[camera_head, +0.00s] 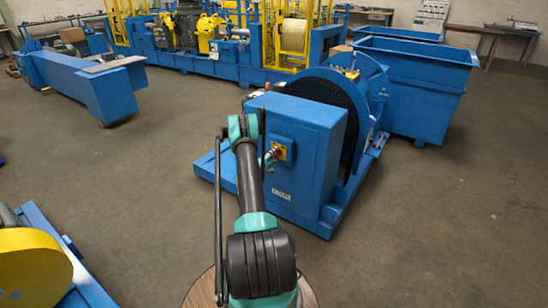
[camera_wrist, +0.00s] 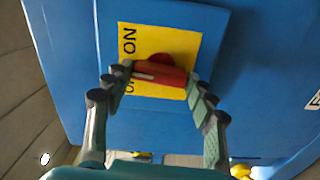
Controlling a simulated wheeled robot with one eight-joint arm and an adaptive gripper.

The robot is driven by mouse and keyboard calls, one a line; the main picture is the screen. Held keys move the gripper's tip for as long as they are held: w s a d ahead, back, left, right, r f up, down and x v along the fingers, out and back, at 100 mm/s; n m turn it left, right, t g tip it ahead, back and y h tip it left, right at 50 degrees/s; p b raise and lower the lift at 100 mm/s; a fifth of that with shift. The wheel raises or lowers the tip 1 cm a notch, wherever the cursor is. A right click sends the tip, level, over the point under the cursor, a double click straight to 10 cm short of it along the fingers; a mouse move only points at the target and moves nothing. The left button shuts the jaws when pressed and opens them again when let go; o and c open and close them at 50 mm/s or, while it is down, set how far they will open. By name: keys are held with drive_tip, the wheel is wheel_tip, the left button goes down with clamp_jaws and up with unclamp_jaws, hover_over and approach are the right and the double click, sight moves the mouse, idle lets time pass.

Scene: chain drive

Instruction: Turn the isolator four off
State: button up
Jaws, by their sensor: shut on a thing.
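The isolator is a red rotary handle (camera_wrist: 160,76) on a yellow plate (camera_wrist: 128,30) in the wrist view. The plate carries the word "ON", turned sideways, and a second label partly hidden by a finger. The handle lies crosswise in the picture, with a pale mark on its face. My gripper (camera_wrist: 158,80) has a fingertip at each end of the handle and is shut on it.
The cabinet belongs to a blue machine with a large dark wheel (camera_head: 338,92). Blue bins (camera_head: 425,90) stand behind it at right. A blue beam (camera_head: 75,85) lies at left. A yellow-wheeled machine (camera_head: 35,265) is at lower left. Open floor lies left and right.

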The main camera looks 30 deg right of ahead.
drive_tip(key=n, duration=0.5)
drive_tip(key=shift+n, duration=0.3)
drive_tip(key=shift+a+f+n, duration=0.1)
drive_tip(key=shift+n, duration=2.1)
drive_tip(key=o, duration=1.2)
drive_tip(key=shift+c, duration=0.2)
wheel_tip(320, 180, up, 10)
drive_tip(key=shift+r, duration=0.1)
